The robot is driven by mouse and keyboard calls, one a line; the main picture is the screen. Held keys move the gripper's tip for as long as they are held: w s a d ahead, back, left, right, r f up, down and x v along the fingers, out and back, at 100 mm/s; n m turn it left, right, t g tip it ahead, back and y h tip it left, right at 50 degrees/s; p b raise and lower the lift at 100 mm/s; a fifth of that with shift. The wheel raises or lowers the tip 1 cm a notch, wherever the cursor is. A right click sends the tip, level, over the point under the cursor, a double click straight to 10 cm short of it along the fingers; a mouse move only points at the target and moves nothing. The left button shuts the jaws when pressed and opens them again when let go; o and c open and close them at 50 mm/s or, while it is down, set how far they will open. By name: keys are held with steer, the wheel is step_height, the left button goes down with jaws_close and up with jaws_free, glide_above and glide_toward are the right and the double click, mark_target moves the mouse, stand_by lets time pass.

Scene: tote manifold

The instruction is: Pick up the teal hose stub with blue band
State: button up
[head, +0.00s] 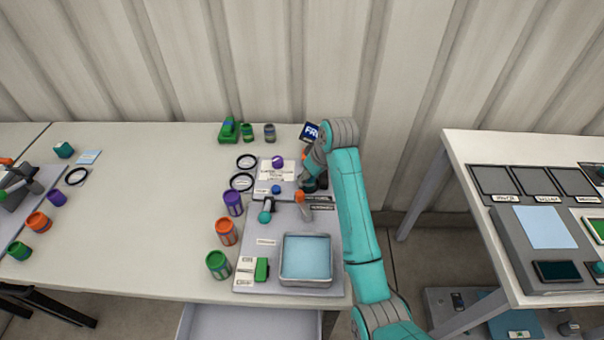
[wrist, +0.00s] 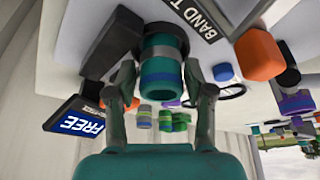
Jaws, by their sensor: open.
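The teal hose stub with blue band (wrist: 162,72) shows in the wrist view, sitting against a dark round seat on the grey board (wrist: 78,40). My gripper (wrist: 160,82) is open, with one finger on each side of the stub. Whether the fingers touch it I cannot tell. In the head view my gripper (head: 314,180) is at the back right of the board (head: 243,284), and I cannot make out the stub there.
A "FREE" sign (wrist: 78,122) stands close beside the left finger. An orange knob (wrist: 259,54) is to the right. In the head view, purple (head: 233,204), orange (head: 227,232) and green (head: 218,264) stubs line the board's left side. A blue-bottomed tray (head: 281,276) is in front.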

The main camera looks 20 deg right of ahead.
steer(key=shift+f, duration=0.15)
steer(key=c, duration=0.9)
